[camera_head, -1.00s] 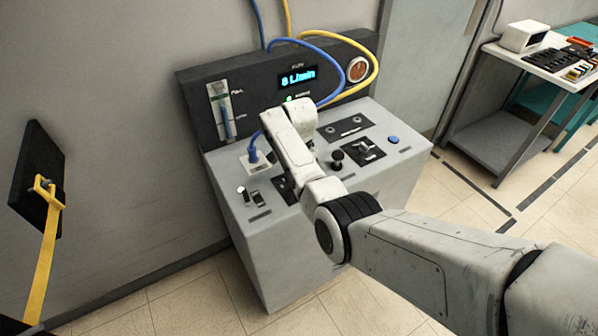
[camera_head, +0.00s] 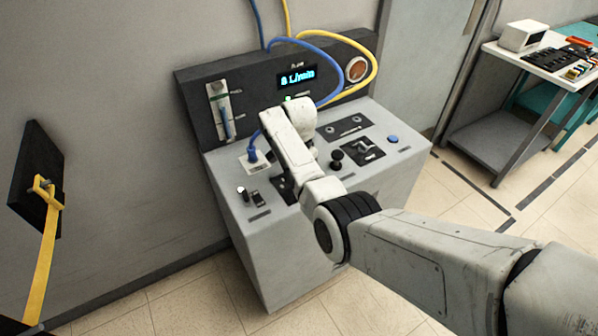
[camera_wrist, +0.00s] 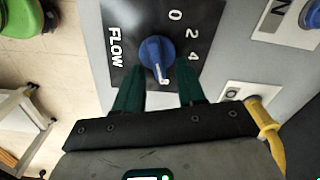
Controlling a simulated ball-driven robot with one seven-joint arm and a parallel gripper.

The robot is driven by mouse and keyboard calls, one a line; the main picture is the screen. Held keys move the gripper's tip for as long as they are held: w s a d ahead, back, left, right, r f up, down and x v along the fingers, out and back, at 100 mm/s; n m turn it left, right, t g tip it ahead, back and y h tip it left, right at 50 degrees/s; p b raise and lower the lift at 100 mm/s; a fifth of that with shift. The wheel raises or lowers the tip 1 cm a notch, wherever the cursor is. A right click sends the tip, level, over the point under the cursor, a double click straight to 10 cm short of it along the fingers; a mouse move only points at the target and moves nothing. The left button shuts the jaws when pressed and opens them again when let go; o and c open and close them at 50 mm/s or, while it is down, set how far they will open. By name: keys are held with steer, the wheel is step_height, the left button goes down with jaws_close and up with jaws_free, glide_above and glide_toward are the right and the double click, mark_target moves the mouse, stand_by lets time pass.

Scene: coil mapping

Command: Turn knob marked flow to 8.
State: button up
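The blue flow knob (camera_wrist: 156,52) sits on a black plate lettered FLOW in the wrist view. I see no clear contact. In the head view my wrist hides the knob. The display (camera_head: 297,78) on the console reads 8 L/min.
The grey console (camera_head: 260,240) carries a black knob (camera_head: 337,155), a blue button (camera_head: 393,138) and a socket with a blue cable (camera_head: 252,152). Blue and yellow hoses loop above its back panel. A yellow-handled part (camera_wrist: 263,120) lies right of my gripper in the wrist view.

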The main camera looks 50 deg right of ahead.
steer(key=shift+r, duration=0.1)
step_height(320, 180, up, 11)
steer(key=shift+f+b, duration=0.2)
steer(key=shift+b, duration=0.2)
stand_by(0.4)
steer(key=s+a+f+n, duration=0.1)
steer(key=s+f, duration=0.1)
steer(key=s+a+f+n, duration=0.1)
steer(key=s+f, duration=0.1)
steer(key=f, duration=0.1)
steer(key=s+a+f+n, duration=0.1)
steer(key=s+a+f, duration=0.1)
steer(key=shift+s+f+n+h, duration=0.15)
steer(key=shift+f+n+h, duration=0.15)
steer(key=shift+f, duration=0.1)
steer(key=s+a+f+n, duration=0.1)
steer(key=s+a+n, duration=0.3)
steer(key=s, duration=0.5)
steer(key=s+a+f+n, duration=0.2)
steer(key=s+a+n, duration=0.3)
steer(key=s, duration=0.5)
steer(key=s+a+f+n+t, duration=0.1)
steer(key=s+a+n, duration=0.3)
steer(key=s, duration=0.5)
steer(key=shift+s+a+f+n, duration=0.3)
steer(key=shift+a+f, duration=0.25)
steer(key=shift+a, duration=0.35)
